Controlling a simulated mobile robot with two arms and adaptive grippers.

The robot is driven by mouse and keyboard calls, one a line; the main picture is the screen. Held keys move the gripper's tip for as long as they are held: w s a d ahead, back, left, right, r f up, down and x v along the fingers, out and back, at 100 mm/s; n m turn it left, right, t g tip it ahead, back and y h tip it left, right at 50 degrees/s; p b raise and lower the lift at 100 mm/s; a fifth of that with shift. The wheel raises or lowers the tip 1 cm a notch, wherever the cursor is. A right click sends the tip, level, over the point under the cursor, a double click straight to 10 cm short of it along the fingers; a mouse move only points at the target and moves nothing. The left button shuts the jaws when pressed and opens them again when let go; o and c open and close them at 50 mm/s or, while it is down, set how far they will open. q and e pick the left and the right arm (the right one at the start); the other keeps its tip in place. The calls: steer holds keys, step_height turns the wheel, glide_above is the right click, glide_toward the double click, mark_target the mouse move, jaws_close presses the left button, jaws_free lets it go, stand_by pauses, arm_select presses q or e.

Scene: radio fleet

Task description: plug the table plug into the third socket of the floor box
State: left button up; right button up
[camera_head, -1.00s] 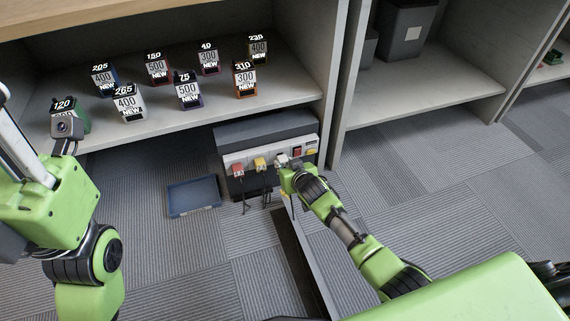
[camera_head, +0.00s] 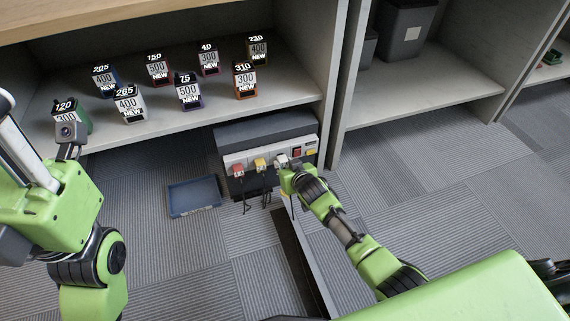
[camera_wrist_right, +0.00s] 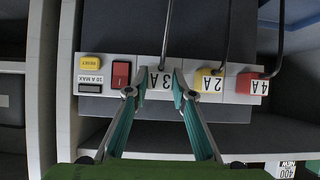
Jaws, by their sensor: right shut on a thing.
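The floor box (camera_head: 232,158) stands on the carpet under the shelf, with a pale socket strip along its front. A red plug (camera_head: 238,170) sits at its left, then a yellow plug (camera_head: 260,164). A white plug (camera_head: 281,160) is at the third place from the left. My right gripper (camera_wrist_right: 163,88) is shut on this white plug (camera_wrist_right: 161,79), marked 3A in the upside-down wrist view. The plug is at the strip's face; its pins are hidden, so how deep it sits cannot be told. My left arm is at the left; its fingers do not show.
A red switch (camera_wrist_right: 121,74) and a yellow reset button (camera_wrist_right: 90,63) are beside the white plug. A blue tray (camera_head: 193,197) lies on the floor left of the box. Several labelled radios stand on the shelf (camera_head: 210,109) above. Dark cords hang below the plugs.

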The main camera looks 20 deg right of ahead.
steer(key=shift+w, duration=0.2)
stand_by(0.3)
steer(key=shift+w, duration=0.35)
stand_by(0.3)
steer(key=shift+w, duration=0.1)
stand_by(0.4)
steer(key=o, duration=1.1)
steer(key=shift+o, duration=0.2)
steer(key=v, duration=1.2)
